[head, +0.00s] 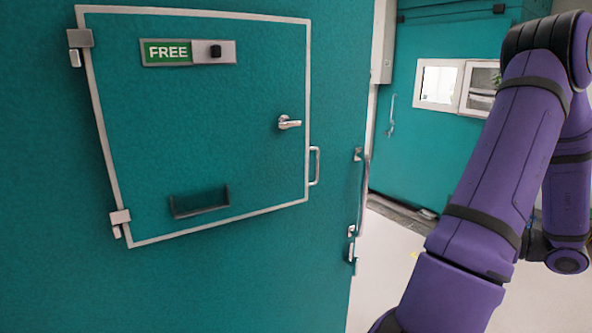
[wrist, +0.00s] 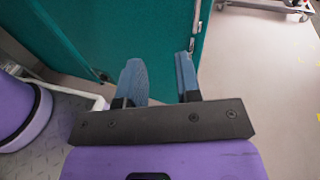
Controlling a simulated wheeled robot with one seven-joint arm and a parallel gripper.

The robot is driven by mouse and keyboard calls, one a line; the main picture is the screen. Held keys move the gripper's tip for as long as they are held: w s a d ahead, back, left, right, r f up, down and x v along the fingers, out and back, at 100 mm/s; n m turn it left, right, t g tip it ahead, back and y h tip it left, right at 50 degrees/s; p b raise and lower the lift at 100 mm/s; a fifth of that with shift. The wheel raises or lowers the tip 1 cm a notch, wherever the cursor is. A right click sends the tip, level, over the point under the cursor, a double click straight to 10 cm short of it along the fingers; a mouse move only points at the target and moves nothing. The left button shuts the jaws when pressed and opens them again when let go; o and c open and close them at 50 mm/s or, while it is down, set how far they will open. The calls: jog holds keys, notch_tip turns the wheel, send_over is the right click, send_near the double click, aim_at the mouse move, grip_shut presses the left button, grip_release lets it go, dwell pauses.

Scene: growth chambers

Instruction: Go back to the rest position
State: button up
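My gripper (wrist: 158,66) shows in the wrist view. Its two blue fingers stand apart with nothing between them, so it is open and empty. A teal chamber wall or door (wrist: 110,25) lies beyond the fingertips; I cannot tell how far off it is. In the head view my purple arm fills the right side and my gripper is out of the picture. The teal chamber front (head: 40,200) fills the left side. Its framed hatch (head: 200,125) looks shut, with a FREE sign (head: 168,52) and a lever handle (head: 289,122).
A long vertical handle (head: 364,198) sticks out at the chamber's right edge. A wheeled metal frame (wrist: 270,6) stands at the top right of the wrist view.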

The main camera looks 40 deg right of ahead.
jog(key=w+a+r+n+g+y, duration=0.2)
jog(key=w+a+r+n+g, duration=0.35)
jog(key=w+a+n, duration=0.4)
jog(key=w+a+r+n+g+y, duration=0.35)
jog(key=w+a+n+g, duration=0.3)
jog(key=a, duration=0.55)
jog(key=s+a+r+n+h, duration=0.1)
jog(key=a+r+n+h, duration=0.2)
jog(key=a+n, duration=0.2)
jog(key=a+r+n+h, duration=0.3)
jog(key=a+n, duration=0.2)
jog(key=a, duration=0.2)
jog(key=s+a+r+n+t+h, duration=0.1)
jog(key=a+r+n+h, duration=0.2)
jog(key=a+n, duration=0.3)
jog(key=shift+s+a+h, duration=0.35)
jog(key=shift+a+h, duration=0.05)
jog(key=shift+h, duration=0.05)
jog(key=shift+d+f, duration=0.1)
